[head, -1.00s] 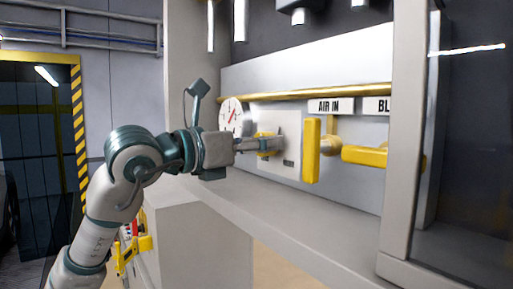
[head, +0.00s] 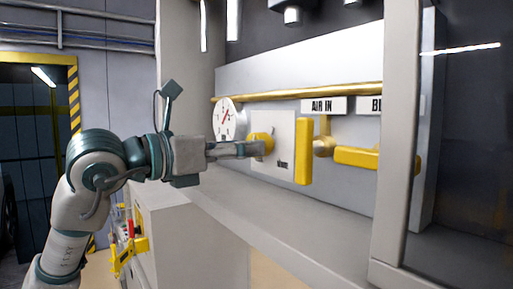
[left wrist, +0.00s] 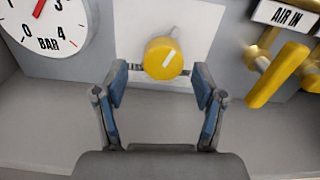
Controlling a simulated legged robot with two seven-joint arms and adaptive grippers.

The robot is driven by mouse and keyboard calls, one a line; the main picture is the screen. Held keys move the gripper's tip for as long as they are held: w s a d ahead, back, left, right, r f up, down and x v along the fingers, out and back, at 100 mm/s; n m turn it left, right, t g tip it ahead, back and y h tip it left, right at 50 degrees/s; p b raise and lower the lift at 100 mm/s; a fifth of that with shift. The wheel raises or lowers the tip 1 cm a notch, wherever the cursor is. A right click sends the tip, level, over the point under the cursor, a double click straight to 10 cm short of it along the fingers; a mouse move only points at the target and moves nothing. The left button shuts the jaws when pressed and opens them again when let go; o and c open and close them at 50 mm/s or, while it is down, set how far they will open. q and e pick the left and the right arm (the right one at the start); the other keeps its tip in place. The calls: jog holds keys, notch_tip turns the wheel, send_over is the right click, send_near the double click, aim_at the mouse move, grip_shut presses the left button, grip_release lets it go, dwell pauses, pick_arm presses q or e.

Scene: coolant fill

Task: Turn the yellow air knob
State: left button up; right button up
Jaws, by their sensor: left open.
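The yellow air knob (left wrist: 163,58) has a white pointer line and sits on a pale panel plate, ahead of my fingers in the left wrist view. In the head view the knob (head: 265,143) is partly hidden by my fingers. My left gripper (left wrist: 161,85) is open, with its fingertips apart to the lower left and lower right of the knob. In the head view my left gripper (head: 252,149) reaches the knob from the left. I cannot tell whether a finger touches it. My right gripper is not in view.
A round gauge marked BAR (left wrist: 45,22) is left of the knob. A yellow lever handle (head: 303,151) under the AIR IN label (head: 323,105) stands close to the right, with another yellow handle (head: 358,157) beyond. A grey ledge (head: 290,232) runs below. A cabinet post (head: 398,150) borders the right.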

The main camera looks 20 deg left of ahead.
pick_arm(q)
jog(key=v, duration=0.8)
jog(key=shift+d, duration=0.1)
jog(key=m+b, duration=0.4)
send_near(269, 141)
jog(key=p+x, duration=0.1)
jog(key=x, duration=0.1)
jog(key=a+p+x, duration=0.1)
jog(key=x, duration=0.2)
jog(key=w+p+x, duration=0.1)
jog(key=x, duration=0.2)
jog(key=shift+w+a+f+p, duration=0.1)
jog(key=shift+w+f+p, duration=0.2)
jog(key=shift+f, duration=0.05)
jog(key=shift+w+f, duration=0.1)
jog(key=shift+w, duration=0.2)
jog(key=shift+a, duration=0.1)
